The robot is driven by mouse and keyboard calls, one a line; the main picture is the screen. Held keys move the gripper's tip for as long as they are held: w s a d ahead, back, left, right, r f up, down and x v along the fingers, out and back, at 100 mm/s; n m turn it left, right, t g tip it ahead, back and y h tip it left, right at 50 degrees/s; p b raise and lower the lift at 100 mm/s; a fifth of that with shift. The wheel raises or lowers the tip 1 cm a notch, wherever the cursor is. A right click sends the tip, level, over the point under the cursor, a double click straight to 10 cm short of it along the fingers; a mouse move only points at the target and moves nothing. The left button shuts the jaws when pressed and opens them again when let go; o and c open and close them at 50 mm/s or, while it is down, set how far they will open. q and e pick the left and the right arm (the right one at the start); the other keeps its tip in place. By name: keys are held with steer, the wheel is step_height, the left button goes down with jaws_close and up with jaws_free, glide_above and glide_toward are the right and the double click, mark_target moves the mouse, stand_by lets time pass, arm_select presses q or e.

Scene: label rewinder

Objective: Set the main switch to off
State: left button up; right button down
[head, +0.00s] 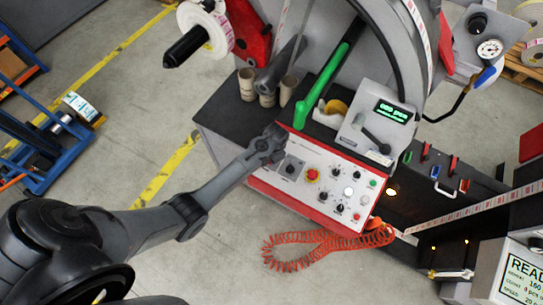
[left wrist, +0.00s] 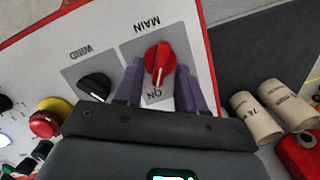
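The main switch (left wrist: 158,60) is a red rotary knob on a grey plate marked MAIN, seen upside down in the left wrist view. Its raised grip runs roughly along the line towards the ON mark (left wrist: 154,95). My left gripper (left wrist: 159,75) is open, with one finger on each side of the knob. A gap shows between the knob and the fingers. In the head view my left gripper (head: 274,143) is over the upper left corner of the control panel (head: 325,205) and hides the main switch. My right gripper is in neither view.
Beside the main switch is the black WIND knob (left wrist: 95,86). A red emergency button (head: 312,174) and several small knobs and buttons fill the panel. Cardboard cores (head: 267,88) stand on the dark top behind. A coiled red hose (head: 325,247) hangs in front.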

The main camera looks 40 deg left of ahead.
arm_select(q)
steer(key=shift+f, duration=0.35)
jaws_close()
